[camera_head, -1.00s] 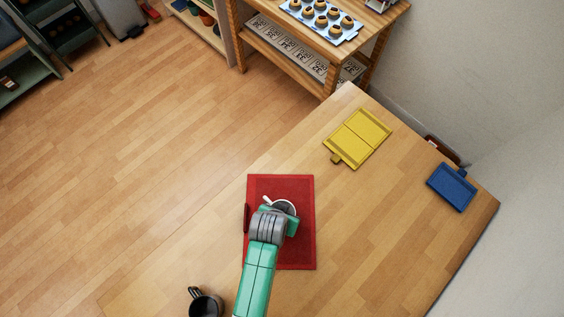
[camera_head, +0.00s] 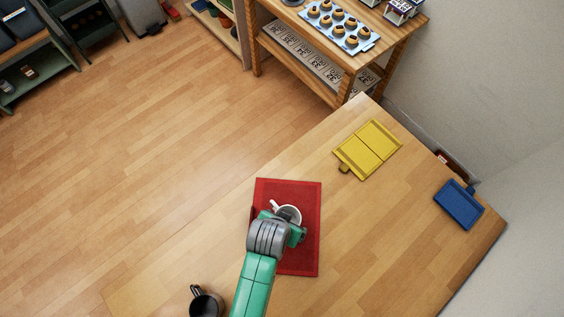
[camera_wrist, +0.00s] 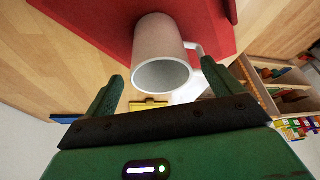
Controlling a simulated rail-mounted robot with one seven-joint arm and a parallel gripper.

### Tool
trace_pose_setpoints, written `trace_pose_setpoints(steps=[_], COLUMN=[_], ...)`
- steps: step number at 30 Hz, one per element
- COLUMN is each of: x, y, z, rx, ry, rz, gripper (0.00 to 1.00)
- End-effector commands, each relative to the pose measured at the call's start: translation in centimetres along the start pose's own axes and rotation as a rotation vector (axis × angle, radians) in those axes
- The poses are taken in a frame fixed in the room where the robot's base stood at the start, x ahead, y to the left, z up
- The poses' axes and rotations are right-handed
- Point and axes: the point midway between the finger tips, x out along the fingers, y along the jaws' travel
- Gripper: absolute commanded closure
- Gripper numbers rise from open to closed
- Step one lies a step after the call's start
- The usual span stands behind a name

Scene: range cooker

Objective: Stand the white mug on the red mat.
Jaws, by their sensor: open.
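The white mug (camera_head: 294,211) stands upright on the red mat (camera_head: 305,258), near its middle, with its handle toward the upper left in the head view. In the wrist view the mug (camera_wrist: 158,45) shows its open rim toward me, and its base is against the red mat (camera_wrist: 105,25). My gripper (camera_wrist: 160,88) is open, with one finger on each side of the picture below the mug. I see no finger touching it. In the head view my gripper (camera_head: 289,228) partly covers the mug's near side and part of the mat.
A black mug (camera_head: 205,303) stands at the table's near left. A yellow mat or board (camera_head: 368,148) and a blue one (camera_head: 459,205) lie to the right. A wooden shelf unit with a muffin tray (camera_head: 341,27) stands behind the table. The table between is clear.

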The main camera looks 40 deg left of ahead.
Motion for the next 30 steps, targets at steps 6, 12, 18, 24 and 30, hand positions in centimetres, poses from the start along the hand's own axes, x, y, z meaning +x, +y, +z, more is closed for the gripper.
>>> trace_pose_setpoints(steps=[6,12,18,24,30], x=[-4.8,-6.2,-6.3,-7.1,-18.4], y=[0.0,0.0,0.0,-0.1,1.4], z=[-0.1,0.0,0.0,-2.1,-19.0], rx=[0.000,0.000,0.000,0.009,0.062], ry=[0.001,-0.001,-0.001,0.052,0.535], rz=[0.000,0.000,0.000,-0.011,-0.066], gripper=[0.09,0.09,0.09,0.09,0.09])
